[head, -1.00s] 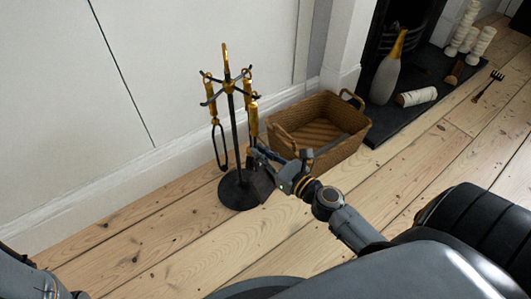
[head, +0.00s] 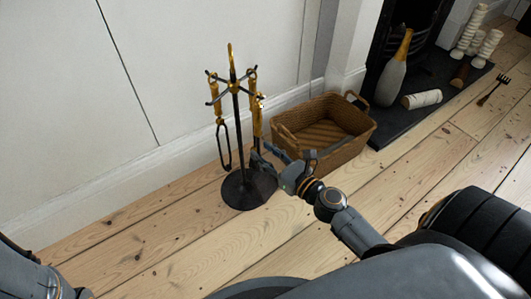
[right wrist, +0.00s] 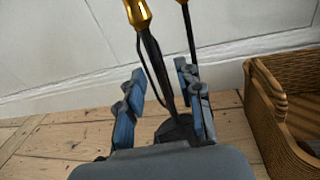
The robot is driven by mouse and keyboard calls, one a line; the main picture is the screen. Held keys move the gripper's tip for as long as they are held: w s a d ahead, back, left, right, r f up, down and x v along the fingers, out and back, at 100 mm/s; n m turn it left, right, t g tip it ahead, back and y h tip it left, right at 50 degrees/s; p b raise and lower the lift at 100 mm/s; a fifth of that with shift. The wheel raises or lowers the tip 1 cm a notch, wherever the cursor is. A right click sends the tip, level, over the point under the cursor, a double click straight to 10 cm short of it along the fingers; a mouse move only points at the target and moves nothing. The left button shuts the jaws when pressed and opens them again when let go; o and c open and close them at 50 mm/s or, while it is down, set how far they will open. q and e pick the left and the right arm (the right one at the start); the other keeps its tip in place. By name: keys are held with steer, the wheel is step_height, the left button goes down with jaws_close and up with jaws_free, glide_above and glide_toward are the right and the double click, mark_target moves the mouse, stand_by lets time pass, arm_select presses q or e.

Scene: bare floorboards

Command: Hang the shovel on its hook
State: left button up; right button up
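The fireplace-tool stand (head: 238,130) stands upright on the floor with a round dark base, short hooks and a gold finial. The shovel (head: 257,118), with its gold handle, hangs upright at the stand's right-hand hook; its lower end is partly hidden by my gripper. In the right wrist view its gold handle (right wrist: 138,13) and dark shaft run down between the fingers. My right gripper (head: 268,156) is open around the lower shaft, with gaps on both sides in the wrist view (right wrist: 160,102). My left gripper is out of view; only part of that arm shows.
Tongs (head: 223,130) hang on the stand's left side. A wicker basket (head: 350,150) stands close behind my right gripper. A bottle (head: 394,72) and candles (head: 478,44) stand on the dark hearth. A small fork (head: 492,90) lies on the floor. The front floorboards are clear.

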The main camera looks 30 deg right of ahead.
steer(key=shift+s, duration=0.15)
steer(key=v, duration=1.1)
steer(key=shift+s, duration=0.35)
